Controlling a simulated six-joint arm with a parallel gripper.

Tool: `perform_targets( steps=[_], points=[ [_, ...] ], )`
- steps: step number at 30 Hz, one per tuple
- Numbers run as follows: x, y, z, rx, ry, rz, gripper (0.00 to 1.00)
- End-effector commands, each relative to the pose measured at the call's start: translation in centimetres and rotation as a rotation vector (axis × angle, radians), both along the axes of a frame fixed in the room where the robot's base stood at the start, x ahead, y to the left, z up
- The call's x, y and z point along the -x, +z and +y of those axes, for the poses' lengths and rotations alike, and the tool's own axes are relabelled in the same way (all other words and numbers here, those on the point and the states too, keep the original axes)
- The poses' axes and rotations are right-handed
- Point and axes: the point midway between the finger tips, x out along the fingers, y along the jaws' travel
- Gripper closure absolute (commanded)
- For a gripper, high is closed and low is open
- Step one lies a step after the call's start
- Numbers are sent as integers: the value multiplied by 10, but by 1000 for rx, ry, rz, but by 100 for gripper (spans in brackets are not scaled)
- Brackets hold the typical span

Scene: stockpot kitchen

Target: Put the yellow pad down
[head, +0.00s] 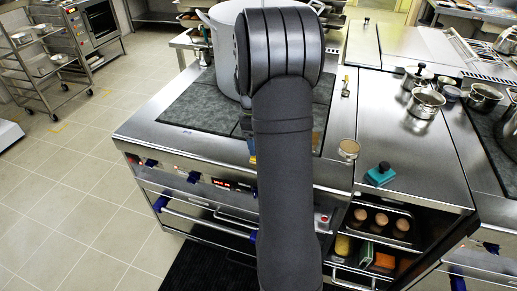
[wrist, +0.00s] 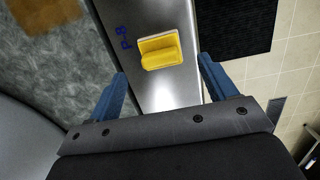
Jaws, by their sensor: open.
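The yellow pad (wrist: 160,51) lies on a narrow bare steel strip (wrist: 150,15) in the wrist view, beside blue lettering. It has a raised ridge along its top. My gripper (wrist: 163,68) is open, with one blue finger on each side and nothing between them. The pad is just beyond the fingertips, roughly centred between them, and I see no contact. In the head view my arm covers the pad and most of the gripper.
A large stockpot (head: 226,38) stands on the dark stove top (head: 200,108), close behind my arm. Small pots (head: 425,101) stand farther back.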

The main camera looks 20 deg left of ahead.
Motion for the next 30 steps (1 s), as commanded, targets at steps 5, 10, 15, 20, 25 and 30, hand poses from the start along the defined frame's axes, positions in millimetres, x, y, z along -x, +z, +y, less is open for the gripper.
perform_targets(
  steps=[5,10,15,20,25,30],
  points=[
    [0,38,5,-2,0,-3,22],
    [0,59,8,-1,0,-1,22],
    [0,66,8,0,0,0,22],
    [0,66,8,0,0,1,22],
    [0,64,8,0,0,1,22],
    [1,48,6,2,0,4,22]
  ],
)
